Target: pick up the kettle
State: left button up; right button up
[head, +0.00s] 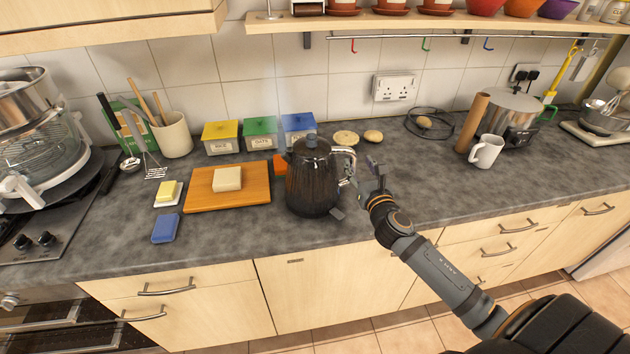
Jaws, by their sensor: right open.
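The kettle (312,183) is dark, with a ribbed body and a silver handle on its right side. It stands upright on the grey worktop, near the front edge, in the head view. My right gripper (357,177) reaches in from the lower right and is open at the kettle's handle. Its fingers are close to the handle, but I cannot tell whether they touch it or go around it. My left gripper is not in view.
A wooden board (243,196) with a pale block lies left of the kettle. Yellow, green and blue boxes (260,133) stand behind it. A white mug (486,151) and a wooden roller (472,122) stand to the right. The worktop between my right gripper and the mug is clear.

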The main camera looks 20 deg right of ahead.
aim_at(355, 160)
jog(key=x, duration=0.3)
jog(key=p+x, duration=0.1)
jog(key=shift+w+a+f, duration=0.2)
jog(key=shift+w+f, duration=0.1)
jog(key=shift+f, duration=0.05)
jog(key=shift+s, duration=0.15)
jog(key=shift+c, duration=0.2)
jog(key=shift+d+r, duration=0.1)
jog(key=shift+c, duration=1.1)
grip_shut()
jog(key=shift+r, duration=0.2)
